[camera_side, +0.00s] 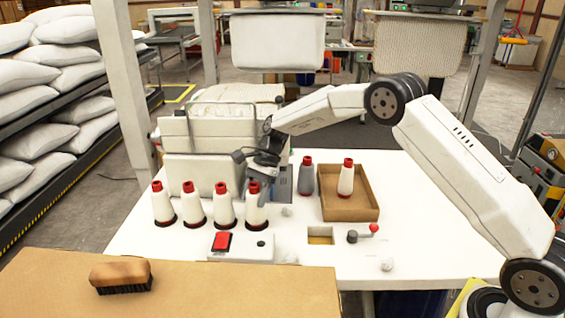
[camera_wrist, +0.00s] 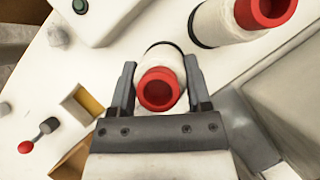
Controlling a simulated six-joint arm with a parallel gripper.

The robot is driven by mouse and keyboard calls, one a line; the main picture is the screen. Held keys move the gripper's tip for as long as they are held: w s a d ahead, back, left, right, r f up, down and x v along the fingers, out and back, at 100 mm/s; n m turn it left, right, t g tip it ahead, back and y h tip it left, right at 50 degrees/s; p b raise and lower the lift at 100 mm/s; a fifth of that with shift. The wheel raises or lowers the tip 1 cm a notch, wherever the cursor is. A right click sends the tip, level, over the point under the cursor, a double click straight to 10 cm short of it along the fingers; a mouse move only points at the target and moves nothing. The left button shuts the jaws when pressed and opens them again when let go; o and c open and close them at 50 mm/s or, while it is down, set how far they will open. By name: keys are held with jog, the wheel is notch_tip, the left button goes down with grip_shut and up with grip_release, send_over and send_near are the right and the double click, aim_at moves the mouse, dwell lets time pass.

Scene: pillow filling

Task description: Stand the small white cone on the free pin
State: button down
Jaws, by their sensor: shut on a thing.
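My gripper (camera_side: 258,184) is at the right end of a row of white cones with red tops. In the wrist view my gripper (camera_wrist: 157,92) has its fingers on both sides of the rightmost white cone (camera_wrist: 165,58), just below the red top. The held cone (camera_side: 255,212) looks upright in the side view, level with its neighbours, with a dark ring at its foot. Whether it rests fully on a pin is hidden. A neighbouring white cone (camera_wrist: 213,22) stands close by. Another white cone (camera_side: 346,180) stands in the cardboard tray (camera_side: 357,214).
A grey cone (camera_side: 306,178) stands left of the tray. A control box with a red switch (camera_side: 222,242) is in front of the row. A red-knobbed lever (camera_side: 365,234) and a square opening (camera_side: 320,236) lie to the right. A brush (camera_side: 121,276) lies on the front board.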

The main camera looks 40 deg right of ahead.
grip_release()
jog(key=shift+f, duration=0.1)
dwell(0.3)
jog(key=shift+r, duration=5)
jog(key=shift+s, duration=0.1)
jog(key=shift+s+d+f+n+h, duration=0.2)
jog(key=shift+s+f+n+h, duration=0.1)
jog(key=shift+s+n, duration=0.3)
jog(key=s+d+f+n+t+h, duration=0.2)
jog(key=s+n, duration=0.5)
jog(key=s, duration=0.6)
jog(key=s+d+f+n+t+h, duration=0.1)
jog(key=s+d+f+n+h, duration=0.2)
jog(key=s, duration=1)
notch_tip(320, 180, down, 2)
jog(key=n, duration=0.4)
jog(key=shift+s+d+f+n+t+h, duration=0.15)
jog(key=shift+s+n+t+h, duration=0.15)
jog(key=shift+s+t+h, duration=0.1)
